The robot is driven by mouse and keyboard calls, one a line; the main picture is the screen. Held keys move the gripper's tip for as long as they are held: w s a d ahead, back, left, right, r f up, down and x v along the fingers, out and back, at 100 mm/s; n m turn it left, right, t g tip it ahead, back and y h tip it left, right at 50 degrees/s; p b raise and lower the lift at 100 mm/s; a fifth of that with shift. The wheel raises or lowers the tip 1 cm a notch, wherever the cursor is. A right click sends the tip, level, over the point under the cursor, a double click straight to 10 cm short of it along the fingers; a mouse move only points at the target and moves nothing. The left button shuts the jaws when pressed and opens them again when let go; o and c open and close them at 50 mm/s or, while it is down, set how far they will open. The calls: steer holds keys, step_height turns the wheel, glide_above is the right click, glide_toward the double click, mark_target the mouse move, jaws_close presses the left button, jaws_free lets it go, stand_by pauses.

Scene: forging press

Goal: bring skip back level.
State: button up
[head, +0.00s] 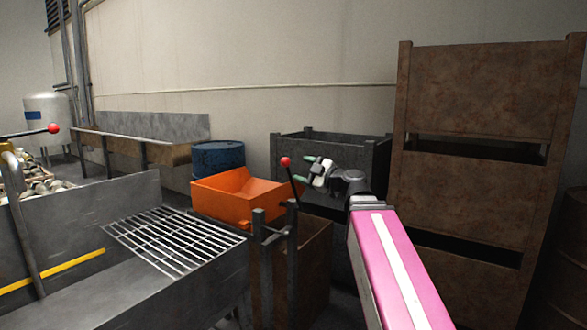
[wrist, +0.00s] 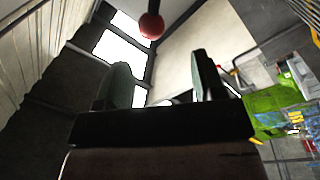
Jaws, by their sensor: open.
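The orange skip (head: 222,204) sits beyond the barred grate in the head view and looks tilted; I cannot judge its exact angle. A thin dark lever with a red ball knob (head: 286,161) stands upright in front of its right side. My gripper (head: 306,170) is open and empty just right of the knob, its greenish fingertips pointing left towards it. In the wrist view the red knob (wrist: 152,26) shows beyond the open fingers (wrist: 162,72), between them across the picture and apart from them. The lever's rod is not clear there.
A steel trough with a barred grate (head: 175,240) fills the lower left. Another red-knobbed lever (head: 53,128) is at far left. A blue drum (head: 217,157) and a dark open bin (head: 375,155) stand behind. Tall rusty crates (head: 480,100) rise at the right.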

steer(key=shift+v, duration=0.95)
step_height(320, 180, down, 30)
steer(key=s+d+m+g+h, duration=0.2)
steer(key=m+g+h, duration=0.55)
steer(key=m, duration=0.35)
steer(key=s+d+f+m+g+h, duration=0.2)
steer(key=s+d+f+m+h, duration=0.1)
steer(key=f, duration=0.7)
steer(key=s+d+f+m+g+h, duration=0.2)
steer(key=s+d+f+m+h, duration=0.2)
steer(key=f, duration=0.5)
steer(key=shift+s+d+f+m, duration=0.4)
steer(key=shift+s+d+m, duration=0.35)
steer(key=shift+s+m, duration=0.35)
steer(key=shift+g, duration=0.25)
